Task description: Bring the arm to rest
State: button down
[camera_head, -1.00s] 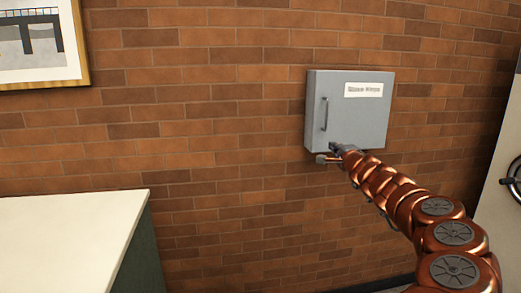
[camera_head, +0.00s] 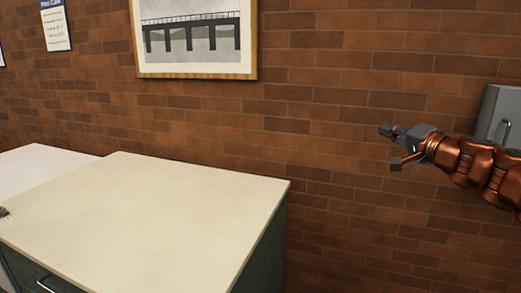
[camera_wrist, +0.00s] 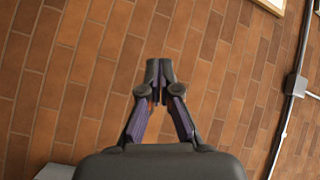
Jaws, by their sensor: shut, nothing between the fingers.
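My gripper (camera_head: 388,147) is at the right of the head view, at the end of my copper-coloured arm, in front of the brick wall. It points left and touches nothing. In the wrist view my gripper (camera_wrist: 159,70) has its fingertips together, with bare brick behind them. Nothing shows between the fingers.
A grey wall cabinet (camera_head: 500,112) is partly behind my arm at the right edge. A cream-topped cabinet (camera_head: 140,215) stands at the lower left, with a paler surface (camera_head: 40,168) beyond it. A framed bridge picture (camera_head: 196,38) hangs above. The space left of my gripper is clear.

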jog(key=s+a+f+n+g+y+p, duration=0.1)
jog(key=s+a+f+n+g, duration=0.3)
jog(key=a, duration=0.5)
jog(key=s+a+f+n+g+y+p, duration=0.1)
jog(key=s+a+f+n+g, duration=0.1)
jog(key=s+a, duration=0.45)
jog(key=s+a+f+n+g+y+p, duration=0.2)
jog(key=s+a+n+g, duration=0.15)
jog(key=a, duration=0.75)
jog(key=s+f+n+g+h+p, duration=0.1)
jog(key=s+f+g+h, duration=0.2)
jog(key=s+f, duration=0.4)
jog(key=s+f+g+h+p, duration=0.1)
jog(key=s+f+g+h, duration=0.15)
jog(key=s+f, duration=0.45)
jog(key=s+d+f+g+h+p, duration=0.1)
jog(key=s+d+g+h, duration=0.1)
jog(key=s+d, duration=0.2)
jog(key=s+d+g+h+p, duration=0.1)
jog(key=s+d, duration=0.4)
jog(key=s, duration=0.5)
jog(key=shift+s+f+g+h, duration=0.25)
jog(key=shift+f+g+h, duration=0.1)
jog(key=shift+g, duration=0.15)
jog(key=shift+m, duration=0.25)
